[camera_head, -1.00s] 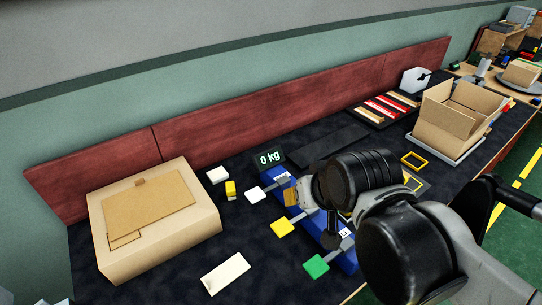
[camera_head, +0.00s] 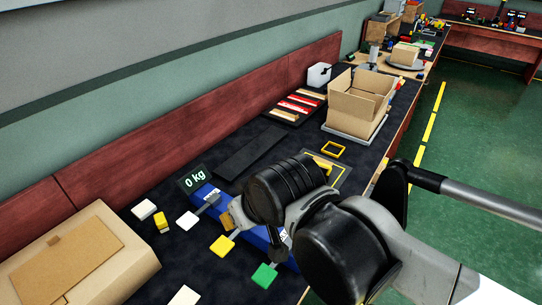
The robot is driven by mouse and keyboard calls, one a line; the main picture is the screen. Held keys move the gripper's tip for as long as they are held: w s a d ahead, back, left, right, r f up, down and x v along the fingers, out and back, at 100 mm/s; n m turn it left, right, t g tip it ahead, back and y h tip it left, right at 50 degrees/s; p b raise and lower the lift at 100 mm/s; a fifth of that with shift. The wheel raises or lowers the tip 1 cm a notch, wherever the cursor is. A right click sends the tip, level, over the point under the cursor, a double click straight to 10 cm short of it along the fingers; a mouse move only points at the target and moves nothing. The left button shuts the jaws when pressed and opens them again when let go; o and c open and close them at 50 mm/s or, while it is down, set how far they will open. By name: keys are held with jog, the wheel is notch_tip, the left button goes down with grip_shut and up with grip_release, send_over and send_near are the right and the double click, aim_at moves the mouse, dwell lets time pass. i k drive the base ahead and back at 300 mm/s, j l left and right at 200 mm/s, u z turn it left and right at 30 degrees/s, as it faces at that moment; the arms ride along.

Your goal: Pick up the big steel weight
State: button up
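I cannot make out the big steel weight; my arm covers part of the bench. A "0 kg" display (camera_head: 193,179) stands at the end of a blue unit (camera_head: 284,257). White, yellow (camera_head: 222,245) and green (camera_head: 264,276) plates stick out from the unit's near side. My black and grey arm reaches in from the lower right. Its end, with my gripper (camera_head: 278,240), is over the blue unit. The fingers are mostly hidden behind the ribbed black wrist, so their opening and any contents do not show.
A closed cardboard box (camera_head: 118,268) stands at lower left, with small white (camera_head: 144,209) and yellow (camera_head: 161,222) blocks nearby. An open carton (camera_head: 357,106) stands on a grey plate. A yellow frame (camera_head: 333,150) and red-white strips (camera_head: 297,104) lie farther back. Green floor is right.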

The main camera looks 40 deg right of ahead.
aim_at(326, 172)
jog(key=z, duration=1.3)
